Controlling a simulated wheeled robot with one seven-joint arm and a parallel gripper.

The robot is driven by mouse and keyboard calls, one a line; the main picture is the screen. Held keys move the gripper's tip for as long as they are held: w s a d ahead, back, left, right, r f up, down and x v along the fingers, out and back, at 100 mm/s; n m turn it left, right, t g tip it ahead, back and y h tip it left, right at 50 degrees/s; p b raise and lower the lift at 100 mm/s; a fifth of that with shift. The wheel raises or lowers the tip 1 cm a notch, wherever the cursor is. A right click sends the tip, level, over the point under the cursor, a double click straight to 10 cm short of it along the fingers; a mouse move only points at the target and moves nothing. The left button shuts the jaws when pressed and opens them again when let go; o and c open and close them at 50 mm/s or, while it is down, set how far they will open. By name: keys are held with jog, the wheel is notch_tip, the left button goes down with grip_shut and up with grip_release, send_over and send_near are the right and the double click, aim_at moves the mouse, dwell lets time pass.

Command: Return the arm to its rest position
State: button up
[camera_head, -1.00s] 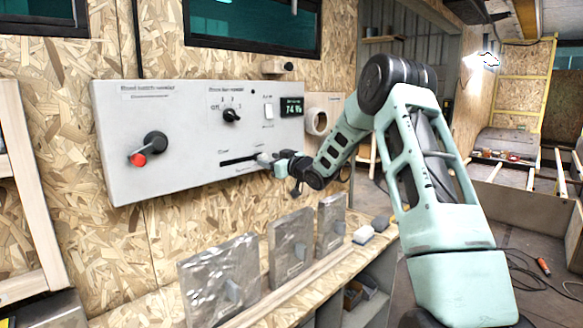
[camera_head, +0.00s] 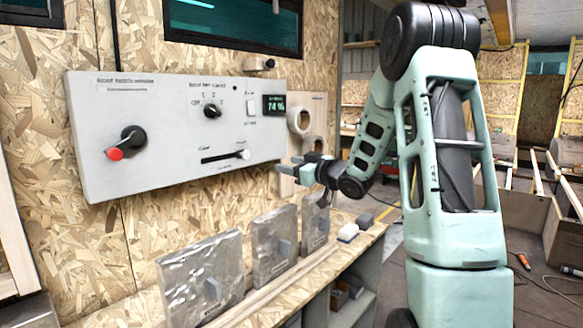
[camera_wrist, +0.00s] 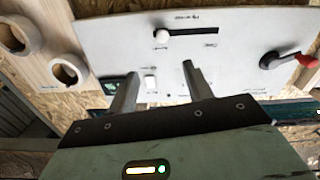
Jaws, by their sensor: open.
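My arm (camera_head: 450,150) is bent on the right side of the head view, its elbow high. My gripper (camera_head: 284,166) is open and empty, just off the lower right edge of the grey control panel (camera_head: 110,170). In the wrist view the two fingers of my gripper (camera_wrist: 160,84) stand apart with nothing between them. The panel carries a slider knob (camera_head: 243,154) at the right end of its slot. The knob also shows in the wrist view (camera_wrist: 162,36), clear of the fingers.
The panel has a red-tipped rotary handle (camera_head: 128,144), a selector knob (camera_head: 212,110) and a display (camera_head: 274,105). Below, a wooden shelf (camera_head: 265,300) holds several wrapped blocks (camera_head: 200,280). The floor at right is partly open.

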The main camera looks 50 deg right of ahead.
dwell(0.5)
jog(key=w+a+f+g, duration=0.2)
jog(key=a, duration=0.5)
jog(key=w+a+f+g, duration=0.1)
jog(key=w+a, duration=0.1)
jog(key=a, duration=0.5)
jog(key=s+a+f+n+g+y, duration=0.1)
jog(key=s+a+f+g, duration=0.2)
jog(key=a, duration=0.5)
jog(key=s+a+f+g, duration=0.2)
jog(key=a+f, duration=0.1)
jog(key=a, duration=0.5)
jog(key=s+a+f+n+g, duration=0.1)
jog(key=s+a+f+g, duration=0.1)
jog(key=s+a, duration=0.4)
jog(key=s+a+f+n+g, duration=0.1)
jog(key=s+a+f+g, duration=0.15)
jog(key=s+a, duration=0.35)
jog(key=s+a+n+g, duration=0.1)
jog(key=s+g, duration=0.1)
jog(key=s, duration=0.7)
jog(key=s+a+f+n+g+h, duration=0.1)
jog(key=s+a+g, duration=0.1)
jog(key=s, duration=0.7)
jog(key=shift+s+a+g, duration=0.2)
jog(key=shift+s+g, duration=0.15)
jog(key=shift+g, duration=0.4)
jog(key=shift+w+d, duration=0.1)
